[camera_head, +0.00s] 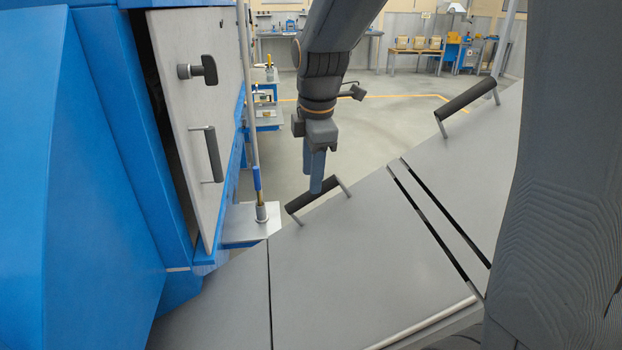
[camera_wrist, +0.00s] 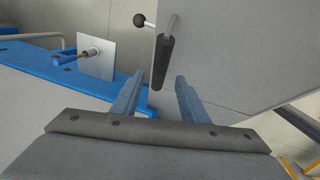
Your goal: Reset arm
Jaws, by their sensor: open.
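My gripper (camera_head: 314,178) points down at the near panel's far edge in the head view. Its blue fingers are apart and hold nothing. A black bar handle (camera_head: 311,194) on the grey panel (camera_head: 350,270) is right at the fingertips. In the wrist view my gripper (camera_wrist: 159,76) is open, and the black handle (camera_wrist: 163,62) shows between and beyond the two fingers. I cannot tell whether a finger touches it. The handle's lower end is near the left fingertip.
A white door (camera_head: 190,95) with a black knob (camera_head: 198,70) and grip (camera_head: 213,155) stands ajar on the blue machine (camera_head: 100,180) at left. An upright rod (camera_head: 247,100) stands beside it. A second panel handle (camera_head: 467,96) is at right. Open floor (camera_head: 390,120) lies beyond.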

